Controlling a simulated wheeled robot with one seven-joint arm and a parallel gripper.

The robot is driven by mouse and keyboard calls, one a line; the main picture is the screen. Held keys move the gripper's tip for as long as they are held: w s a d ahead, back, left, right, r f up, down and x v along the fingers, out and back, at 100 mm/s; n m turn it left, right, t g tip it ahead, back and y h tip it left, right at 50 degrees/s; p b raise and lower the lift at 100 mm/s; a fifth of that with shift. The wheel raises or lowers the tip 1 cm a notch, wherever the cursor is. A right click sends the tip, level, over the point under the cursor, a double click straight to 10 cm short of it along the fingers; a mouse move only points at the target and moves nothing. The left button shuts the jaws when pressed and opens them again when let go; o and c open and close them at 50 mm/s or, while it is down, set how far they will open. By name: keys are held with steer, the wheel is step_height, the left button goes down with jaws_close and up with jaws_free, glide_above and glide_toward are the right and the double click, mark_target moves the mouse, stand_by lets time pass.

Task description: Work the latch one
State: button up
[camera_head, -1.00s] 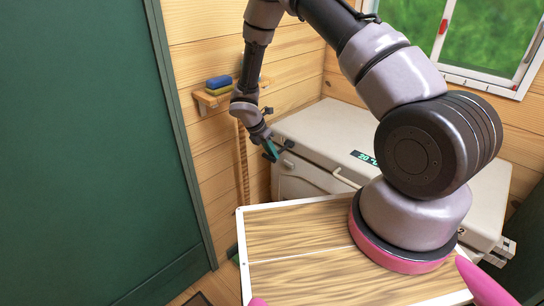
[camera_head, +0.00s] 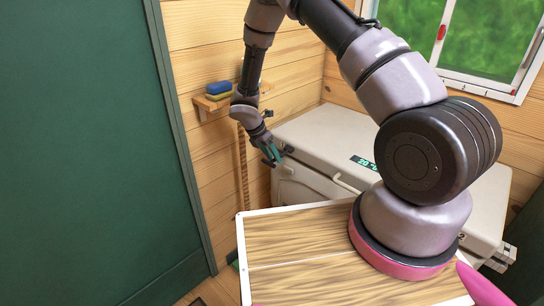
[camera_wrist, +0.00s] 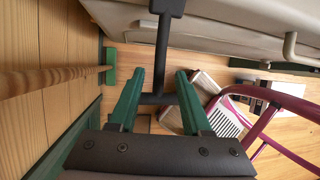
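The white chest-like box (camera_head: 325,130) stands by the wall, with a lid and a small lit display. A black latch (camera_wrist: 164,50) with a long stem and a crossbar hangs from its edge in the wrist view; its top also shows small in the head view (camera_head: 288,149). My gripper (camera_head: 271,155) is at the box's near left corner. In the wrist view its two green fingers (camera_wrist: 160,78) are apart, one on each side of the latch stem, with the crossbar lying low between them. I cannot tell whether either finger touches the latch.
A pale bar handle (camera_head: 345,183) is on the box front, right of the latch. A small shelf (camera_head: 214,103) with blue and yellow sponges is on the wooden wall. A green door (camera_head: 80,150) fills the left. A wood-topped board (camera_head: 310,255) is in front of me.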

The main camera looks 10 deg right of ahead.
steer(key=v, duration=1)
steer(key=shift+r, duration=0.4)
steer(key=shift+s+a, duration=0.1)
